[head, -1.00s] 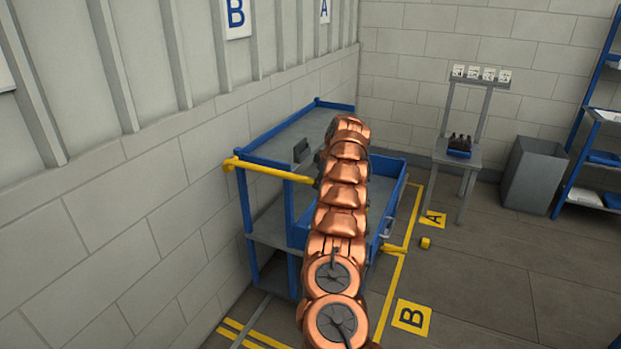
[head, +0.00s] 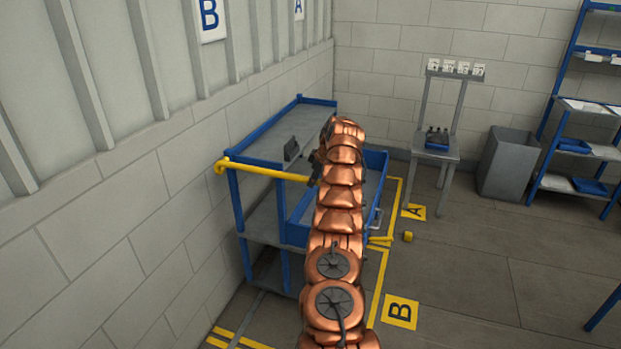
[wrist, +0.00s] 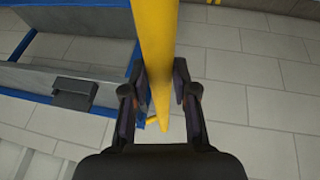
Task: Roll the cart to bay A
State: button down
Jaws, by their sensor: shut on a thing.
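The cart (head: 262,147) is grey with blue edges and posts, and stands along the left wall. Its yellow push handle (head: 262,172) runs across its near end. My gripper (wrist: 159,85) is shut on this handle, which passes between the two dark fingers in the wrist view (wrist: 154,40). In the head view my copper arm hides most of the gripper and part of the cart. The floor plate A (head: 414,211) lies to the right of the cart, farther off. The floor plate B (head: 400,311) lies nearer. Wall signs B (head: 209,18) and A (head: 298,8) hang above.
A small yellow block (head: 408,237) lies near the yellow floor line. A grey stand (head: 436,153), a grey bin (head: 507,163) and blue shelves (head: 572,140) are at the back right. The right floor is open.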

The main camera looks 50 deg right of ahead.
jog(key=shift+w+r, duration=0.1)
jog(key=shift+w, duration=0.15)
dwell(0.3)
jog(key=c, duration=1.1)
grip_release()
jog(key=shift+o, duration=1)
jog(key=shift+s+d, duration=0.1)
jog(key=shift+d, duration=0.05)
jog(key=v, duration=1.2)
